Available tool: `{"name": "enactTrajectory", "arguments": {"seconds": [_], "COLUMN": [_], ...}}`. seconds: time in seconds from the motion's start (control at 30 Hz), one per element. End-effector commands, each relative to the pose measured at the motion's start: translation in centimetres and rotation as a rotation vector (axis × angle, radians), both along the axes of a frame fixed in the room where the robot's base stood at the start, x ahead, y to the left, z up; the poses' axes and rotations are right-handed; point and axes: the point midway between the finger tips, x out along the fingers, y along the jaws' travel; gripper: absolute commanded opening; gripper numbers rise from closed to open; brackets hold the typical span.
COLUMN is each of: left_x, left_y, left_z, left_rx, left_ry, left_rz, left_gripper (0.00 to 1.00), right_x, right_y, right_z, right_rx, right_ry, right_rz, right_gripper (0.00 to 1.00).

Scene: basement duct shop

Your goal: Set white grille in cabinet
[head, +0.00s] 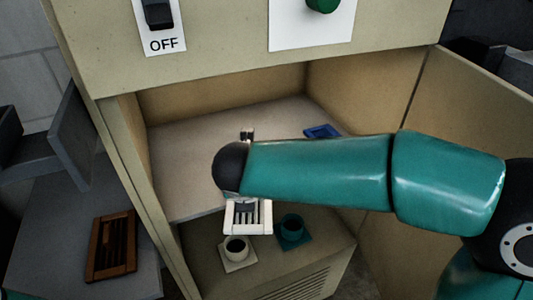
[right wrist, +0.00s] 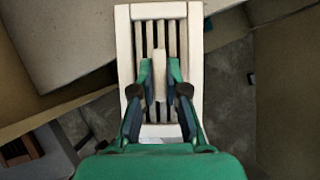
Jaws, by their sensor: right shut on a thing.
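The white grille (head: 262,228) is a slatted rectangle in front of the cabinet's shelf edge in the head view. In the right wrist view the white grille (right wrist: 158,11) lies lengthwise under the fingers. My right gripper (right wrist: 160,72) is shut on the raised bar in its middle. In the head view my arm hides the fingers and part of the grille. The beige cabinet (head: 225,80) stands open, with a pale shelf (head: 195,150) inside. A blue grille (head: 323,131) lies on the shelf's right side, partly behind my arm. My left gripper is not in view.
A brown grille (head: 112,246) lies on a grey surface at the left. A white collar (head: 237,252) and a teal collar (head: 292,230) sit on a louvred beige box (head: 315,275) below the shelf. The shelf's left part is clear. A cabinet panel (head: 470,110) stands at the right.

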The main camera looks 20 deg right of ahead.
Motion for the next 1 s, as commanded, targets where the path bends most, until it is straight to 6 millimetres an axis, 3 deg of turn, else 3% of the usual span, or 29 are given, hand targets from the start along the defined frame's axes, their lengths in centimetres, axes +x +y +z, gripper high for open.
{"name": "enactTrajectory", "arguments": {"seconds": [0.6,0.93,1.0], "left_x": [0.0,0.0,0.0], "left_y": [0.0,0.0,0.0], "left_z": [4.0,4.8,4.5], "left_rx": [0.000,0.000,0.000], "left_ry": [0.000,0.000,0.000], "left_rz": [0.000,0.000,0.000], "left_gripper": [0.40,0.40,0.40], "right_x": [13.7,16.2,16.0], "right_y": [-5.7,-6.7,-6.7], "right_z": [0.3,0.1,-1.2], "right_rx": [0.000,0.000,-0.003], "right_ry": [0.001,0.002,0.005], "right_rz": [-0.014,-0.014,-0.012], "right_gripper": [0.00,0.00,0.00]}}
